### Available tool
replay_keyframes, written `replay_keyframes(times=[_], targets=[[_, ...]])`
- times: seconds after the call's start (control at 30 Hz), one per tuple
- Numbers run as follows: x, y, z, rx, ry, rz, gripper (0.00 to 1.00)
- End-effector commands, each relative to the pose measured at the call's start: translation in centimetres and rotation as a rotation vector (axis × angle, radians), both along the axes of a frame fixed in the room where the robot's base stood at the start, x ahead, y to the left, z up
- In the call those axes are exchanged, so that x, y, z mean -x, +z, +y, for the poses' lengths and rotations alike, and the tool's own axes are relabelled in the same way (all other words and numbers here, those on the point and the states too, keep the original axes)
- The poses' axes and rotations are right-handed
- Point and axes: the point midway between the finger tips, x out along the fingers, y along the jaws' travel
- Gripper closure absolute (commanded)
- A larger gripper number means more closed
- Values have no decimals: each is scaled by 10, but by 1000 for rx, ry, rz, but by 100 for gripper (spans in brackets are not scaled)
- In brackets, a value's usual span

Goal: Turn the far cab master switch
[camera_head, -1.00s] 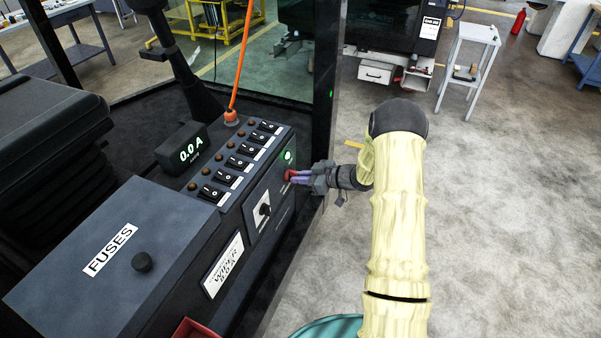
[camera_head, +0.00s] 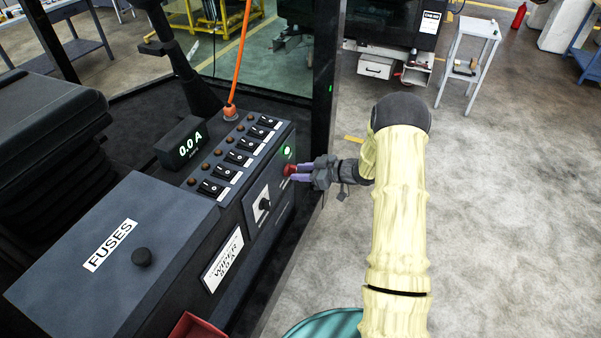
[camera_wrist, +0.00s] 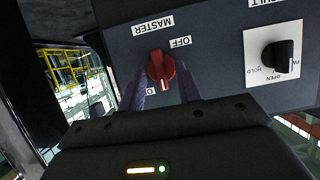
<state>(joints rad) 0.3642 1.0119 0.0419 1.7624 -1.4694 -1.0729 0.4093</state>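The red master switch knob (camera_wrist: 160,68) sits on the dark panel face, between upside-down MASTER and OFF labels and a partly hidden label at lower left in the wrist view. Its handle stands nearly vertical there, with a white mark at the lower end. In the head view the red knob (camera_head: 290,170) is on the panel's right side, below a lit green lamp (camera_head: 287,150). My gripper (camera_head: 303,171) faces it from the right. In the wrist view my gripper (camera_wrist: 161,92) is open, its purple fingers apart on either side of the knob's lower end; contact is unclear.
A black rotary switch (camera_wrist: 281,56) on a white plate is beside the knob; a row of rocker switches (camera_head: 240,158) tops the console. The display (camera_head: 188,145) reads 0.0 A. A dark cab post (camera_head: 327,90) stands close behind my gripper.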

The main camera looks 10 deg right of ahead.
Motion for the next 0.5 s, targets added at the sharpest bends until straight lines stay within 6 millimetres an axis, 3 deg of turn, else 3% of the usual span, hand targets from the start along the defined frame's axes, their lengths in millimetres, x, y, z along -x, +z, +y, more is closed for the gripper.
replay_keyframes(times=[0.5], targets=[[51,34,-73,2,-6,-1,66]])
